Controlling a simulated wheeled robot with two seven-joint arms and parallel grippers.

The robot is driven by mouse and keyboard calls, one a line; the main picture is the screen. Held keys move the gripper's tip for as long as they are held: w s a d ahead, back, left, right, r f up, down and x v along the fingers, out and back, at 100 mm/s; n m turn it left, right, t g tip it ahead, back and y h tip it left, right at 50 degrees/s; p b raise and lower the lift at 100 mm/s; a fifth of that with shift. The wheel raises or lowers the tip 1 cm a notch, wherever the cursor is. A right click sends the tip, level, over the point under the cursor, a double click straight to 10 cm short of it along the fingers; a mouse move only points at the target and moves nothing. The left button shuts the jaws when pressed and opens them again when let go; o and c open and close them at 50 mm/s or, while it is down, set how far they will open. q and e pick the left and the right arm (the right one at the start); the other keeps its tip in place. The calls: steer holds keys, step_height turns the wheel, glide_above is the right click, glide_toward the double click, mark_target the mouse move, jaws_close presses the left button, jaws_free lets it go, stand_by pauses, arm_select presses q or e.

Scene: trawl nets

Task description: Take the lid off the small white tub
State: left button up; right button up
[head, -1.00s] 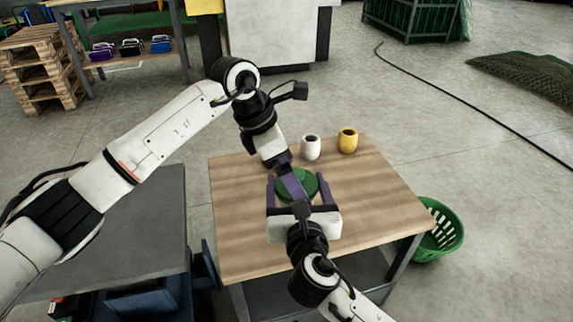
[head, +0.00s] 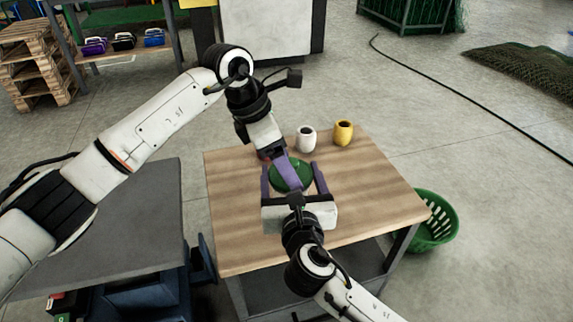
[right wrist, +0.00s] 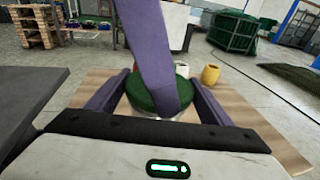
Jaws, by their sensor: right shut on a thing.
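The tub has a round dark green lid (head: 290,176) on top and stands near the middle of the wooden table (head: 235,235). Only a pale strip of the tub (right wrist: 186,114) shows under the lid in the right wrist view. My right gripper (head: 291,178) has its purple fingers on both sides of the tub and is shut on it. My left gripper (head: 286,171) reaches down from behind, with a purple finger lying across the lid in view. Its other finger is not clear, so its opening and any grip on the lid cannot be told.
A white mug (head: 306,140) and a yellow mug (head: 343,133) stand at the table's back edge, behind the tub. A green basket (head: 434,222) is on the floor at the right. The table's right and left front parts are clear.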

arm_select(q)
steer(key=shift+d+r, duration=0.2)
steer(key=shift+r, duration=0.75)
arm_select(e)
steer(key=shift+d+f, duration=0.3)
steer(key=shift+f, duration=0.45)
arm_select(q)
steer(key=shift+d+r, duration=0.1)
steer(key=shift+r, duration=0.05)
steer(key=shift+r+g+h, duration=0.1)
steer(key=shift+g+h, duration=0.2)
steer(key=shift+g, duration=0.1)
steer(key=shift+c, duration=1.1)
steer(key=shift+r, duration=0.1)
jaws_close()
steer(key=shift+g, duration=0.4)
steer(key=shift+s, duration=0.1)
arm_select(e)
steer(key=shift+s+a+r, duration=0.1)
steer(key=shift+a+r, duration=0.05)
